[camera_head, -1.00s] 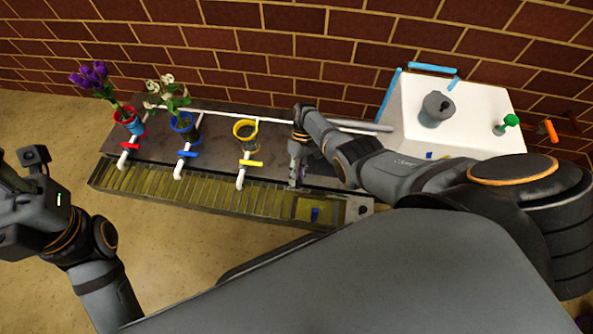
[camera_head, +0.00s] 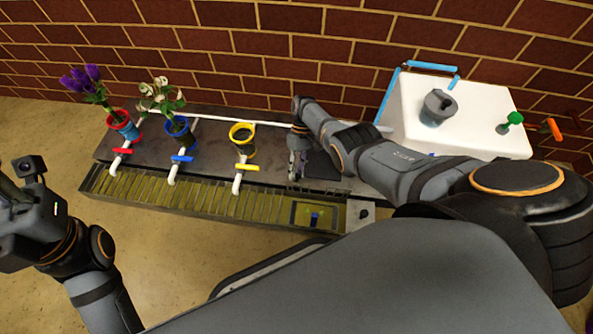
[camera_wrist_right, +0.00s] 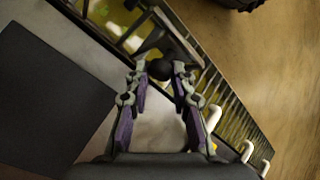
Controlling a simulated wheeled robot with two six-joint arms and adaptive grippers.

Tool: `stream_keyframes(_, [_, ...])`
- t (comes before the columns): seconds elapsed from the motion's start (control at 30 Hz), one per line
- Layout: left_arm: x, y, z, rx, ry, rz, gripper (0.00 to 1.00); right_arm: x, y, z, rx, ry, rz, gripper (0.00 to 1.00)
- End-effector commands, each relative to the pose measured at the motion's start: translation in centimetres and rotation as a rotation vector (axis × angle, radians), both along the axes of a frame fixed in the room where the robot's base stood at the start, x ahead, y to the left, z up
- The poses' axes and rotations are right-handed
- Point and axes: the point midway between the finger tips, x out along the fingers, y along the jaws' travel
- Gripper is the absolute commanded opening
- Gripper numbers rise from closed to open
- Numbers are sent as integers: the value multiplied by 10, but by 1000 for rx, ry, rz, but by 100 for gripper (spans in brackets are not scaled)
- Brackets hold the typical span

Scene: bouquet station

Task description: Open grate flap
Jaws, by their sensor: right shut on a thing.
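The long grated trough (camera_head: 150,192) runs along the front of the dark counter, with slats over most of its length. At its right end is a framed section (camera_head: 330,227) with yellowish inside and a small blue piece (camera_head: 315,217). My right gripper (camera_head: 293,176) points down at the back edge of that end. In the right wrist view, my right gripper (camera_wrist_right: 160,70) is shut on a round black knob (camera_wrist_right: 160,68) beside the barred frame. I cannot tell how far the flap is tilted. My left arm's hand (camera_head: 25,225) is at the left edge, fingers hidden.
Red (camera_head: 122,124), blue (camera_head: 179,130) and yellow (camera_head: 242,136) pots stand behind the trough; the first two hold flowers. White pipes with coloured valve handles (camera_head: 247,167) reach over the slats. A dark square (camera_head: 322,172) lies right of my gripper; a white block (camera_head: 455,125) stands further right.

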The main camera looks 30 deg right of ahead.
Motion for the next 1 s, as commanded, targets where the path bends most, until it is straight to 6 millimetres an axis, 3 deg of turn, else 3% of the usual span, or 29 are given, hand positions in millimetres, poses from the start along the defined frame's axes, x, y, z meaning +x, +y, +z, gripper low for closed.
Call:
stream_keyframes(0.07, [0, 0, -1, -1, 0, 0, 40, -7, -8, -7, -18, 12, -1, 0])
stream_keyframes(0.1, [0, 0, -1, -1, -1, 0, 40, -7, -8, -7, -18, 13, 0, 26])
stream_keyframes(0.27, [0, 0, -1, -1, -1, 0, 40, -7, -8, -6, -18, 15, 2, 47])
stream_keyframes(0.77, [0, 1, 0, -4, 0, 0, 40, -3, -4, -2, -11, 8, 3, 47])
stream_keyframes(1.0, [0, 0, 0, -3, 0, 0, 40, 16, -17, 27, -12, 5, 1, 47])
